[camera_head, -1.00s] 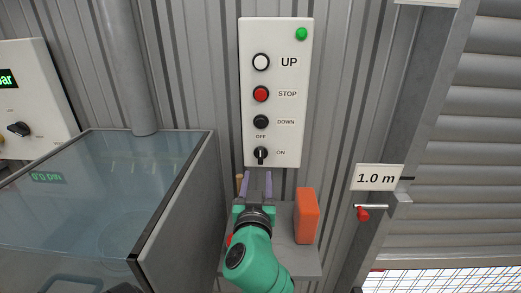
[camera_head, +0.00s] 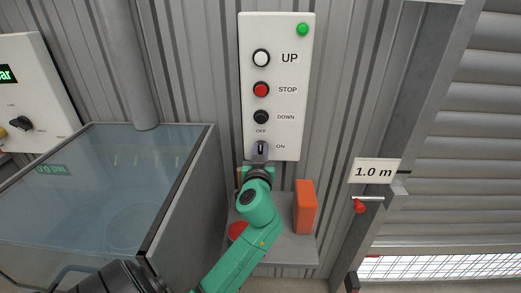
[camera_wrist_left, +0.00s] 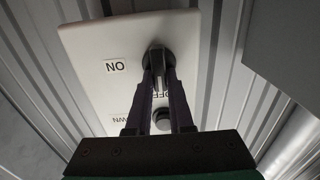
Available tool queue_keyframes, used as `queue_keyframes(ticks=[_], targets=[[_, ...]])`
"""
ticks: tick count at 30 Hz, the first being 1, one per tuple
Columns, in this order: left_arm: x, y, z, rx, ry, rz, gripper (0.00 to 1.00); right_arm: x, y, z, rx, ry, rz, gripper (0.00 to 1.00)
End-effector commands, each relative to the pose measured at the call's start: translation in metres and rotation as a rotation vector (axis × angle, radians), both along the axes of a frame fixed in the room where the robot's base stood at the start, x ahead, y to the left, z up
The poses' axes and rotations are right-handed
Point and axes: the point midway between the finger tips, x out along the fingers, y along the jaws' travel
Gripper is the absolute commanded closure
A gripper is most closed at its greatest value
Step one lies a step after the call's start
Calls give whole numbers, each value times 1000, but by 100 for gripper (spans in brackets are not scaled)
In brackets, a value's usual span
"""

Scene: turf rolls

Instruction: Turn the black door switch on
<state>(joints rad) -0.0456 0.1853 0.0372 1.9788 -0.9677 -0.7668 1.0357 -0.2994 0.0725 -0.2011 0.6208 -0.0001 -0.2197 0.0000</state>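The black door switch (camera_head: 261,148) is the lowest control on the white panel (camera_head: 290,105) in the head view. It sits below the OFF label, with the ON label at its right. My left gripper (camera_head: 260,155) is at the switch, its fingers partly hiding the knob. In the left wrist view, upside down, the dark fingers (camera_wrist_left: 160,82) lie close on both sides of the switch knob (camera_wrist_left: 158,56) and look shut on it. The knob's pale mark points toward OFF. My right gripper is not in view.
The DOWN button (camera_head: 261,117) is just above the switch, with STOP (camera_head: 261,89) and UP (camera_head: 261,58) higher. An orange block (camera_head: 305,207) stands on a grey shelf (camera_head: 283,248) below the panel. A glass-topped tank (camera_head: 100,180) is at the left.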

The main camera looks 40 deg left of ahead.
Motion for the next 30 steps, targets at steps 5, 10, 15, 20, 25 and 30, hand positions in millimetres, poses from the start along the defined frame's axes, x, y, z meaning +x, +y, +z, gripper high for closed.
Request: queue_keyframes(ticks=[5,10,15,20,25,30], targets=[[0,0,0,4,4,0,100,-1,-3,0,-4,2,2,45],[0,-1,0,31,25,0,100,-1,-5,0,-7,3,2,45],[1,-2,-1,94,74,0,100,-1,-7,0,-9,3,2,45],[2,-3,-1,189,146,0,100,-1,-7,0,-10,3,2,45],[3,-4,-2,313,241,0,100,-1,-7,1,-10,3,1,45],[4,-6,-2,444,340,-1,100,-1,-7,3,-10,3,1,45]])
